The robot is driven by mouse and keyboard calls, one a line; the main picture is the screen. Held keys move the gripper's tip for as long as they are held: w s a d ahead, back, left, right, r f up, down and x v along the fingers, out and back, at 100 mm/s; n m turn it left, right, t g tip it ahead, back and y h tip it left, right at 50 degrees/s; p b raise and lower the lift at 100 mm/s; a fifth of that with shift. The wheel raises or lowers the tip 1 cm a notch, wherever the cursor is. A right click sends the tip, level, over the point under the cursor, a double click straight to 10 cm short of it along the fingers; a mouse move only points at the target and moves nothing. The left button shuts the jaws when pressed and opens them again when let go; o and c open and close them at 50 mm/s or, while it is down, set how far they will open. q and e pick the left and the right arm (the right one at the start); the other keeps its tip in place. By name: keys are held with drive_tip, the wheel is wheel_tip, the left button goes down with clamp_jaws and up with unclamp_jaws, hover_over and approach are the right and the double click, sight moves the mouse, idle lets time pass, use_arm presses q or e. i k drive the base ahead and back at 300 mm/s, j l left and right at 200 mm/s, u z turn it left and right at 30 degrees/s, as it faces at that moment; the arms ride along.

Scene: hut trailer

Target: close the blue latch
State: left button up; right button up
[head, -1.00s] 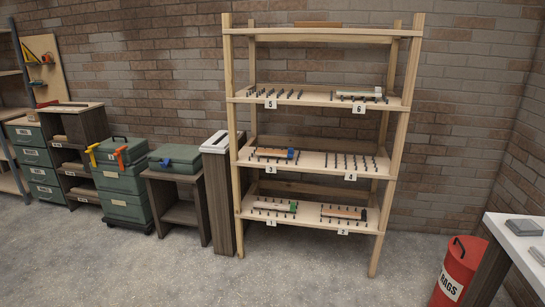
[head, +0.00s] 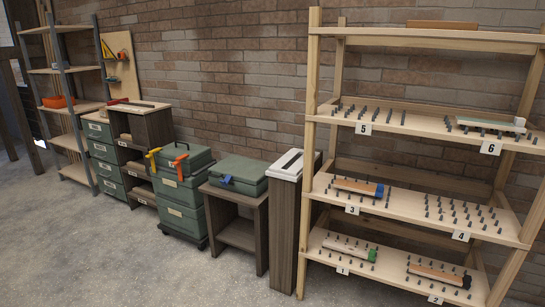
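The blue latch (head: 227,180) is on the front of a green case (head: 240,168). The case is shut or nearly shut; I cannot tell whether the latch is fastened at this size. The case rests on top of a small dark wooden stand (head: 262,222) with an open shelf, left of the tall wooden rack. Neither of my grippers shows in the head view.
A stack of green toolboxes (head: 183,200) with yellow and orange clamps stands left of the case. A narrow post with a white top (head: 288,166) stands to its right, then the wooden rack (head: 420,178). The concrete floor (head: 110,262) in front is clear.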

sight(224, 183)
drive_tip(key=i+j+u, duration=0.15)
drive_tip(key=i+j, duration=0.2)
drive_tip(key=j, duration=0.15)
drive_tip(key=i+j+u, duration=0.1)
drive_tip(key=i+j, duration=0.3)
drive_tip(key=i+j+z, duration=0.1)
drive_tip(key=i, duration=0.4)
drive_tip(key=i+j, duration=0.25)
drive_tip(key=i, duration=0.25)
drive_tip(key=i+j+z, duration=0.15)
drive_tip(key=i, duration=0.35)
drive_tip(key=i+j, duration=0.35)
drive_tip(key=i, duration=0.15)
drive_tip(key=i+j+z, duration=0.15)
drive_tip(key=i, duration=0.35)
drive_tip(key=j, duration=0.1)
